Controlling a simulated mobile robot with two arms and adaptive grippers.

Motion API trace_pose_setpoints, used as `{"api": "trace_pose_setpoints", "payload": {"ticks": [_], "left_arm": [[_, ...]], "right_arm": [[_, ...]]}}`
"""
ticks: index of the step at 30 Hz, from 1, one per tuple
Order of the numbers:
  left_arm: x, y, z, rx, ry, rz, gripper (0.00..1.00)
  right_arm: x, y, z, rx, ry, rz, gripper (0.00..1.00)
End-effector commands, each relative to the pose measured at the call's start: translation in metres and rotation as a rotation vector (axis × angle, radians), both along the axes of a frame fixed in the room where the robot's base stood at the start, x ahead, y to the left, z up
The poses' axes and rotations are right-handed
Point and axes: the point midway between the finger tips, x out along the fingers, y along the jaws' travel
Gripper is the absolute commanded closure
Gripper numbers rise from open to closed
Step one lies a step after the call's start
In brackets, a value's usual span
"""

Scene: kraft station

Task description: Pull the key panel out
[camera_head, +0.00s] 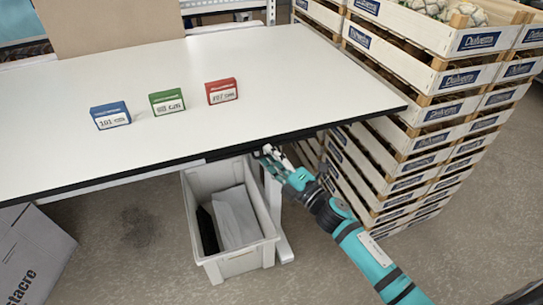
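A dark, thin panel (236,149) sits under the front edge of the white table (255,70); it looks like the key panel, and I see only its narrow front. My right gripper (266,153) is at this edge, its fingertips close to or touching the panel's front. The view is too small to tell whether the fingers are open or shut on it. My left gripper is not in view.
Blue (110,115), green (166,102) and red (221,91) small boxes stand on the table. A grey bin (243,262) is on the floor below the edge. Stacked wooden crates (437,79) stand close on the right. A cardboard box (33,255) lies at lower left.

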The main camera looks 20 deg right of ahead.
Motion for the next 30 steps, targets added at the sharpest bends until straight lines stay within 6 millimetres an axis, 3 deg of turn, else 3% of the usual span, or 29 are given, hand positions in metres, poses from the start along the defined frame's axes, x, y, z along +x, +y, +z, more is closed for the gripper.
{"api": "trace_pose_setpoints", "payload": {"ticks": [5,12,26,30], "left_arm": [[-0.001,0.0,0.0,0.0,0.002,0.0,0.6],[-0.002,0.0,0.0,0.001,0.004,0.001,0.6],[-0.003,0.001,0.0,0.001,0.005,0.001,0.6],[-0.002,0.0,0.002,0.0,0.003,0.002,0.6]], "right_arm": [[0.0,0.0,0.0,0.0,0.0,0.0,0.69],[0.0,0.0,0.0,0.0,0.0,0.0,0.99],[-0.001,0.0,0.0,0.002,0.0,0.0,1.0],[-0.011,0.0,-0.001,0.003,0.003,0.002,1.0]]}}
